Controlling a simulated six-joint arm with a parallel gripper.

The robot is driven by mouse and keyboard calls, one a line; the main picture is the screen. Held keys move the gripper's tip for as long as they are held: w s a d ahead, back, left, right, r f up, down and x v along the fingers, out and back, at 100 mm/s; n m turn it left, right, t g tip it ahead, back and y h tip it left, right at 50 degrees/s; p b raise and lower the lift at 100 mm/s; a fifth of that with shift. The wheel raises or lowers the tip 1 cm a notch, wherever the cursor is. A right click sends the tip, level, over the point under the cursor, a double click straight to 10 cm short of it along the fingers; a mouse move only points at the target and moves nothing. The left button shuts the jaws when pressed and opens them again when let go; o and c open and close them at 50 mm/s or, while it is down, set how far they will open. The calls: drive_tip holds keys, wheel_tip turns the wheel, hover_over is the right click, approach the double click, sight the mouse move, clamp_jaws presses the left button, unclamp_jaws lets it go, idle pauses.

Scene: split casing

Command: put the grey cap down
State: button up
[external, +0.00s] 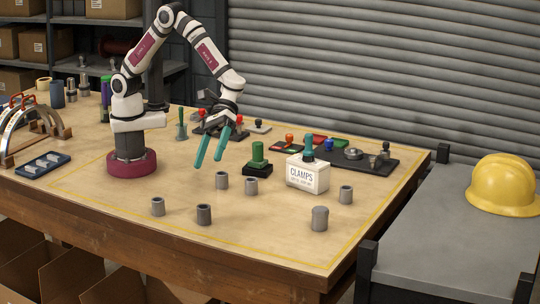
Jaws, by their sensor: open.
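My gripper (209,162) has long teal fingers, spread apart and pointing down, with nothing between them. It hangs above the left middle of the table, clear of the grey parts. A grey cylinder with a closed, slightly wider top, seemingly the grey cap (320,212), stands upright at the front right, well away from my gripper. Whether this is one piece or a cap seated on a cylinder, I cannot tell.
A white clamps box (307,175) and a green cylinder on a black base (258,158) stand mid-table. Behind are dark trays with coloured knobs (355,156). Arched metal parts (30,130) and a blue tray (43,165) are at left. The front right table is clear around the capped cylinder.

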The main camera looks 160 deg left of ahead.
drive_tip(key=s+d+r+m+g, duration=0.2)
drive_tip(key=s+d+m+g, duration=0.2)
drive_tip(key=s+d+m, duration=0.4)
drive_tip(key=s+d+r+m+g, duration=0.35)
drive_tip(key=s+d+m, duration=0.4)
drive_tip(key=d, duration=0.25)
drive_tip(key=s+a+m+g+y, duration=0.1)
drive_tip(key=s+m+y, duration=0.3)
drive_tip(key=s, duration=0.5)
drive_tip(key=s+a+f+m+g+y, duration=0.1)
drive_tip(key=s+a+m+y, duration=0.2)
drive_tip(key=s+m, duration=0.5)
drive_tip(key=shift+s+f+y, duration=0.2)
drive_tip(key=shift+s+y, duration=0.2)
drive_tip(key=shift+a+m, duration=0.1)
drive_tip(key=shift+m, duration=0.15)
